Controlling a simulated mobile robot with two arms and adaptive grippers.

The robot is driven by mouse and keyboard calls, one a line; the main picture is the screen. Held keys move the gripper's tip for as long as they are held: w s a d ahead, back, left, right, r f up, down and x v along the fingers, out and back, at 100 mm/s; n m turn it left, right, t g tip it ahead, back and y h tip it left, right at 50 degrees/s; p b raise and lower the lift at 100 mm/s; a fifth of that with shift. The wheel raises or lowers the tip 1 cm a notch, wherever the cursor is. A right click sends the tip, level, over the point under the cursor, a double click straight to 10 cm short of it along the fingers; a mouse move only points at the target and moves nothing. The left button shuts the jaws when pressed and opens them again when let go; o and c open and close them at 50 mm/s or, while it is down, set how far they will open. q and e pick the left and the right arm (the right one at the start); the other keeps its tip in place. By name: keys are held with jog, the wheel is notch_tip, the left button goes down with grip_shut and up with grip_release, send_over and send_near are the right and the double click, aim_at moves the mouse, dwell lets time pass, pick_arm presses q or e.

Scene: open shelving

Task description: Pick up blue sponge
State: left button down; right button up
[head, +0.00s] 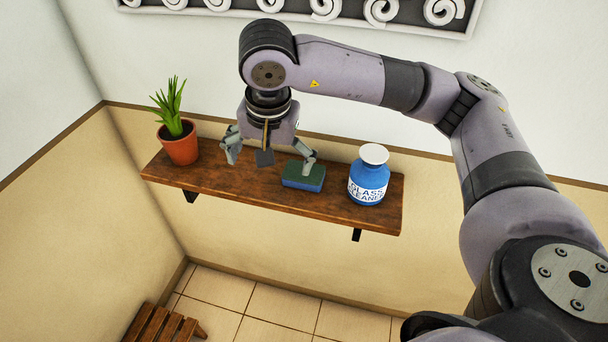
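The blue sponge (303,181), with a darker green top, lies flat on the wooden wall shelf (228,168), right of its middle. My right gripper (268,163) comes in from the right above the shelf and points down. Its fingers are spread wide and hold nothing. One fingertip overlaps the sponge's top in the picture; I cannot tell whether it touches. The rest of the gripper is left of the sponge. My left gripper is not in view.
A blue glass cleaner bottle (368,180) with a white cap stands right of the sponge. A potted plant (180,147) stands at the shelf's left end. The wall is close behind. A wooden slatted piece (160,326) is on the floor below.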

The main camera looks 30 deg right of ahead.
jog(key=d+r+h, duration=0.2)
jog(key=d+r, duration=0.1)
jog(key=d, duration=0.3)
send_over(304, 178)
jog(key=shift+m+h, duration=0.3)
jog(key=shift+h, duration=0.1)
notch_tip(304, 178, down, 11)
jog(key=shift+f, duration=0.1)
jog(key=x, duration=0.1)
jog(key=p+x, duration=0.1)
jog(key=x, duration=0.2)
jog(key=shift+w+a+f+p, duration=0.2)
jog(key=shift+f+p, duration=0.15)
jog(key=shift+p, duration=0.05)
jog(key=shift+w+d+f, duration=0.1)
jog(key=shift+f, duration=0.2)
jog(key=shift+c, duration=0.2)
jog(key=c, duration=0.7)
